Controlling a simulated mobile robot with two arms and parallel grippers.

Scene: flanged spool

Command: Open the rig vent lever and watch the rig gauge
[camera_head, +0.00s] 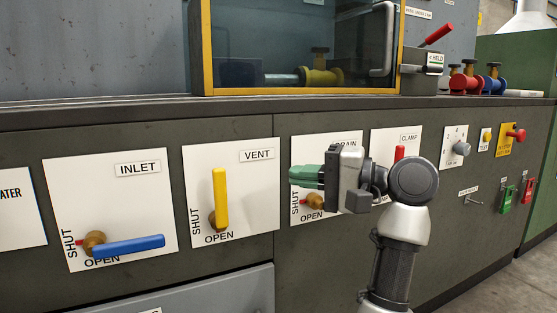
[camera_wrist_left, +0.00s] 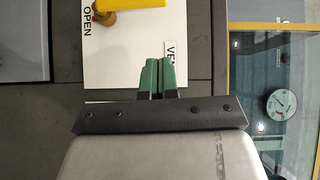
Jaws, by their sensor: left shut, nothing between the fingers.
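The yellow vent lever (camera_head: 220,198) stands upright on its white plate (camera_head: 262,207), alongside the word SHUT. OPEN is printed below it. My left gripper (camera_head: 293,176) is shut and empty, to the right of the lever and apart from it, overlapping the drain plate in the head view. In the left wrist view the shut green fingers (camera_wrist_left: 157,64) overlap the vent plate's label, and part of the yellow lever (camera_wrist_left: 140,3) shows at the top edge. My right gripper is out of view.
The blue inlet lever (camera_head: 128,245) lies level, by OPEN. The drain pivot (camera_head: 314,201) shows below my gripper, its lever hidden. A red clamp handle (camera_head: 399,153) is just behind my wrist. A yellow-framed glass case (camera_head: 300,45) stands above the counter. A grey drawer (camera_head: 200,295) is below.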

